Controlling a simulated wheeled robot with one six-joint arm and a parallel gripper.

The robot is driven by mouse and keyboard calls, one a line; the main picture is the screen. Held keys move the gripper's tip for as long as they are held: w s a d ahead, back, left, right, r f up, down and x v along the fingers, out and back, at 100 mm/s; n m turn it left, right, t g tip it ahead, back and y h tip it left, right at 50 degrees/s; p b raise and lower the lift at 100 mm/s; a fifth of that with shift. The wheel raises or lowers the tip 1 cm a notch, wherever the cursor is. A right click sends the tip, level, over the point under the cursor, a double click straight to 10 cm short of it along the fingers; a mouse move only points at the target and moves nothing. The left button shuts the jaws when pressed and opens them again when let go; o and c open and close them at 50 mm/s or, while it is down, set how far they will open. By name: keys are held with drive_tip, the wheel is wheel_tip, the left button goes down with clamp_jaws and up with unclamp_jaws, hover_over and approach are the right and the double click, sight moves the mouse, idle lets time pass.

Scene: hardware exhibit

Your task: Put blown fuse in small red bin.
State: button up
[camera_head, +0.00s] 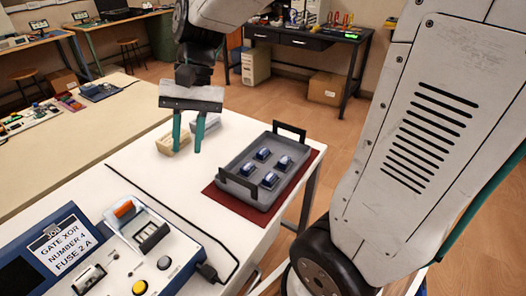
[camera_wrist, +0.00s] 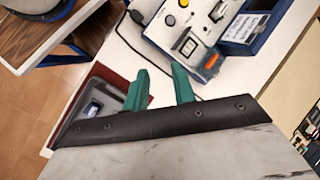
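My gripper (camera_head: 187,148) has two green fingers set apart, with nothing seen between them. It hangs above the white table, left of the grey tray; it also shows in the wrist view (camera_wrist: 161,72). A blue and white device (camera_head: 178,262) labelled "FUSE 2 A" stands at the front left. It has an orange part (camera_head: 124,209), a dark slotted holder (camera_head: 151,236) and another holder (camera_head: 89,279). I cannot tell which part is the blown fuse. The grey tray (camera_head: 232,190) holds several dark blue pieces (camera_head: 285,163). I cannot make out a red bin.
The tray stands on a dark red mat (camera_head: 232,203) near the table's right edge. A beige block (camera_head: 172,143) and a pale grey block (camera_head: 209,125) sit behind my fingers. A black cable (camera_head: 180,215) crosses the table beside the device. The table between device and tray is otherwise clear.

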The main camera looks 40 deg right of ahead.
drive_tip(key=s+d+r+n+t+h, duration=0.1)
drive_tip(key=s+d+n+t+h, duration=0.2)
drive_tip(key=s, duration=1)
drive_tip(key=d+n+h, duration=0.1)
drive_tip(key=d, duration=0.2)
drive_tip(key=shift+o, duration=0.3)
drive_tip(key=shift+s+d+n+t+h, duration=0.3)
drive_tip(key=shift+s+d, duration=0.05)
drive_tip(key=shift+s, duration=0.1)
